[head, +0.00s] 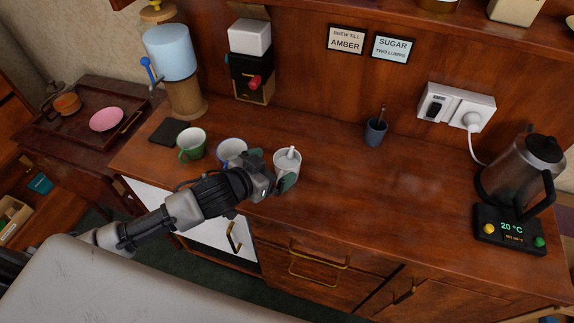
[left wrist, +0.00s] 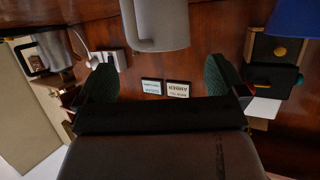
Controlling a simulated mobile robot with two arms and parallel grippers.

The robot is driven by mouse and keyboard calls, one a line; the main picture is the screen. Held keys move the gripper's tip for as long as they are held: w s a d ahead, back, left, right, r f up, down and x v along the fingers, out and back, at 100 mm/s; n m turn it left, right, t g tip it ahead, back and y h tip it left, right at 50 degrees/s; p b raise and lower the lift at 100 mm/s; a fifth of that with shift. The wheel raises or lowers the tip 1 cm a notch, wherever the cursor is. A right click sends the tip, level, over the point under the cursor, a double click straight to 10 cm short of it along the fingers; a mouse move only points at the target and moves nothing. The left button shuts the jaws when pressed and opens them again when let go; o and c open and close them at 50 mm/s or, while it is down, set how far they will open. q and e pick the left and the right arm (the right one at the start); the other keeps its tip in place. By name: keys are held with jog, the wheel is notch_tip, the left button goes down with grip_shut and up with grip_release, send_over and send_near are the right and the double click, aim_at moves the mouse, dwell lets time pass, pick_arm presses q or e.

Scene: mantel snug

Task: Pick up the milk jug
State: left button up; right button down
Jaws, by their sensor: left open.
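The white milk jug (head: 293,168) stands upright on the wooden counter, just past my left gripper in the head view. A pale upright piece shows at its top. Whether either finger touches the jug cannot be told. My right gripper is not in view.
A blue-rimmed mug (head: 231,148) stands close behind my left wrist, with a green mug (head: 191,144) farther left. A dark cup (head: 376,131) stands at the back. A kettle (head: 518,172) sits on its base at right. The counter between jug and kettle is clear.

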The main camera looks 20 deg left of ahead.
aim_at(289, 157)
pick_arm(q)
jog(key=shift+p+x, duration=0.5)
jog(key=shift+x, duration=1.85)
jog(key=shift+a, duration=0.2)
jog(key=c, duration=1.3)
jog(key=shift+c, duration=0.6)
jog(key=shift+r, duration=0.1)
